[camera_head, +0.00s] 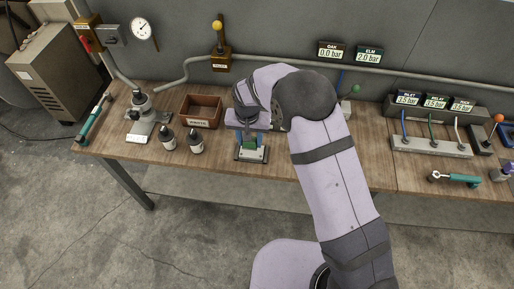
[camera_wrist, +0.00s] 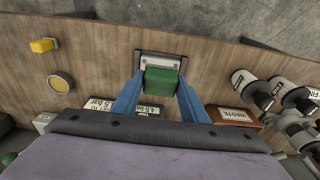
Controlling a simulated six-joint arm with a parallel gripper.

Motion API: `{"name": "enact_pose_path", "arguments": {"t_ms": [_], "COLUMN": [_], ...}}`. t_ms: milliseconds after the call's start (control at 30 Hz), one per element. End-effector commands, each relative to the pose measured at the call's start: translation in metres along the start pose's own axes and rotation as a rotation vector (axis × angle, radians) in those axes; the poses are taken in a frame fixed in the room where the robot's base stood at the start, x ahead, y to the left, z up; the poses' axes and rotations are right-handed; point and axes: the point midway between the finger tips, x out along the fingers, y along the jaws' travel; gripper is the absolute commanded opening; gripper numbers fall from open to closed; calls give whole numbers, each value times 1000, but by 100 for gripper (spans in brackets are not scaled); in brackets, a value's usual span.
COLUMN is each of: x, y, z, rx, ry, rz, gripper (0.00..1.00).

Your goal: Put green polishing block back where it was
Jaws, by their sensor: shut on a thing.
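The green polishing block (camera_wrist: 162,82) sits between the two blue fingers of my gripper (camera_wrist: 161,78) in the wrist view, and the gripper is shut on it. A grey metal plate with a dark frame (camera_wrist: 158,57) shows just beyond the block. In the head view the block (camera_head: 248,146) is small and partly covered by my gripper (camera_head: 248,138), directly over or at the same plate (camera_head: 251,155) near the front of the bench. I cannot tell whether the block touches the plate.
A press-like stand (camera_head: 142,116) is further left. A grey valve block (camera_head: 430,147) and a green-handled tool (camera_head: 455,179) lie right. The bench front edge is close.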

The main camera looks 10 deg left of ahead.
Motion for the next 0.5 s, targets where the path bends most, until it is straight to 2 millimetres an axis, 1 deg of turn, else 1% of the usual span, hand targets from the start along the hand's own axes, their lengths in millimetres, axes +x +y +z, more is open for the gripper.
{"name": "enact_pose_path", "arguments": {"t_ms": [167, 267, 400, 500], "x": [11, 16, 16, 12], "y": [13, 28, 58, 83], "z": [-8, -22, -48, -61], "rx": [31, 69, 145, 200], "ry": [1, 3, 5, 4], "rz": [3, 6, 13, 19], "gripper": [16, 16, 16, 16]}}
